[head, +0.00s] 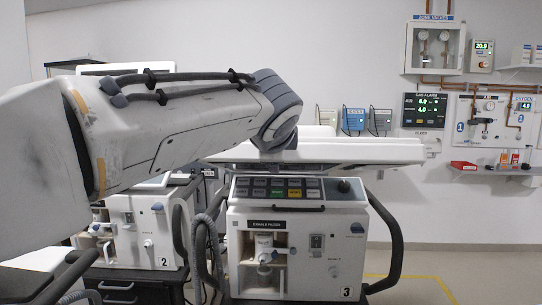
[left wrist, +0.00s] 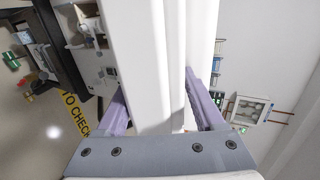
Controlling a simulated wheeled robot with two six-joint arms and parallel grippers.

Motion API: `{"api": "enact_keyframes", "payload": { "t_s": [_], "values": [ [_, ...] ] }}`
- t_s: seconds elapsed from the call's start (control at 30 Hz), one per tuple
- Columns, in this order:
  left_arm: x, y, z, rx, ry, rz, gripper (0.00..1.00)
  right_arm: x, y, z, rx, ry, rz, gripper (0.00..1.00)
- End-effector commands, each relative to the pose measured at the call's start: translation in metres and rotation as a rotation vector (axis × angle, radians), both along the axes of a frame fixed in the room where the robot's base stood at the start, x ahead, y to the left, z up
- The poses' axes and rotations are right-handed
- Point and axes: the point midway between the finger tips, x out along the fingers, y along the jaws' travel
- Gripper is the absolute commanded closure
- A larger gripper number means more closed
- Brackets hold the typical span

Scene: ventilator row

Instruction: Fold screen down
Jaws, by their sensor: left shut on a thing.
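The ventilator marked 3 (head: 340,250) stands in the middle of the head view, with a row of coloured keys on its sloped front. Its white screen (head: 365,151) shows nearly edge-on as a thin, roughly level slab above the keys. My left arm crosses from the left and covers part of the screen. The left gripper itself is hidden in the head view. In the left wrist view my left gripper (left wrist: 158,92) has its purple fingers on both sides of the white screen body (left wrist: 135,50) and is shut on it. The screen's display face is not visible. My right gripper is not in view.
Ventilator 2 (head: 145,235) stands close on the left, with grey hoses (head: 205,245) between the two. A black side handle (head: 392,245) curves on the right. Gas panels (head: 495,120) and a zone valve box (head: 435,48) are on the back wall. Floor at the right is clear.

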Motion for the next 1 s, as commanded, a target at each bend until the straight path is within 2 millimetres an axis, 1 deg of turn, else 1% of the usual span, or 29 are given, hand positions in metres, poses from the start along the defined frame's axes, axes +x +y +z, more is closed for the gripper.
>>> {"api": "enact_keyframes", "payload": {
  "t_s": [0.03, 0.43, 0.47, 0.5, 0.77, 0.87, 1.0],
  "values": [
    [0.001, 0.000, -0.014, 0.007, 0.030, 0.009, 1.00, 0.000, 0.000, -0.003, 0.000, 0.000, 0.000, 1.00],
    [0.001, 0.000, -0.015, 0.007, 0.031, 0.010, 1.00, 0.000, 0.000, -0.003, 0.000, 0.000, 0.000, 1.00],
    [0.001, 0.000, -0.015, 0.007, 0.031, 0.010, 0.18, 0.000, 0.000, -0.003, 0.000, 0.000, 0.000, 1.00],
    [0.001, 0.000, -0.014, 0.007, 0.031, 0.010, 0.10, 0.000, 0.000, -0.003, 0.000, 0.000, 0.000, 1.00],
    [0.000, 0.000, -0.011, 0.008, 0.024, 0.009, 0.10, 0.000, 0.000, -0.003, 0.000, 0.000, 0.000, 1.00],
    [-0.008, 0.000, -0.006, 0.007, 0.021, 0.007, 0.10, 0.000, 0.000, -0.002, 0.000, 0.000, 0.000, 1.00],
    [-0.031, 0.000, 0.007, 0.004, 0.017, 0.003, 0.10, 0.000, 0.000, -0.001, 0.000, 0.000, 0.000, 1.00]
  ]
}}
